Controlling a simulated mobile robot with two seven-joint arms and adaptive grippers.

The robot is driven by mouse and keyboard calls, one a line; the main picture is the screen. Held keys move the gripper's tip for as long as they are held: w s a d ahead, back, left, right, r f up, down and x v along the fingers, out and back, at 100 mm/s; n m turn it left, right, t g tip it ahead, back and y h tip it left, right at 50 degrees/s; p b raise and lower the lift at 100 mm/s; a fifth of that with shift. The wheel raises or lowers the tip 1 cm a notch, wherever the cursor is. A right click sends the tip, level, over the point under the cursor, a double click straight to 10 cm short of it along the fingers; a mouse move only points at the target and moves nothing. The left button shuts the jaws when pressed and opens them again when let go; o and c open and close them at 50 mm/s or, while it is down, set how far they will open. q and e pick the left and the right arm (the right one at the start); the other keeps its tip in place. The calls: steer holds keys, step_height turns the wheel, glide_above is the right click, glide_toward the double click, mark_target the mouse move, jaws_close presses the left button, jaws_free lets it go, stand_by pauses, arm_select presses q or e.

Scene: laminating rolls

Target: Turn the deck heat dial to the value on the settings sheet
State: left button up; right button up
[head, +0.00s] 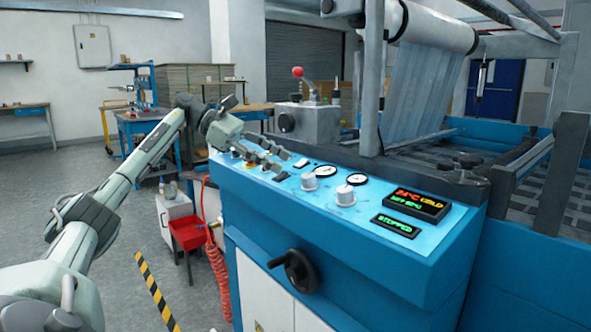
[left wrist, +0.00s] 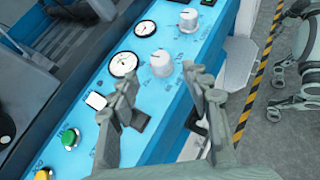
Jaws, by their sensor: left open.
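Two pale grey knobs stand on the sloping blue control panel (head: 388,240): a nearer one (head: 345,195) and a farther one (head: 310,182). They also show in the left wrist view, one closer (left wrist: 162,63) and one beyond (left wrist: 188,20). I cannot read which is the deck heat dial. Each has a round gauge (head: 357,179) beside it. A display (head: 416,205) shows red, yellow and green text including "COLD"; one below (head: 395,227) reads "STOPPED". My left gripper (head: 281,163) is open and empty over the panel, apart from the knobs. No settings sheet is seen.
Green (left wrist: 69,138) and orange (left wrist: 43,174) buttons and a white switch (left wrist: 96,101) are near my left gripper. A black handwheel (head: 298,271) juts from the machine front. A red-knobbed lever (head: 298,72) stands behind the panel. A red bin (head: 188,233) stands left.

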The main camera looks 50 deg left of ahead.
arm_select(q)
steer(key=shift+v, duration=1.6)
steer(key=shift+f, duration=0.1)
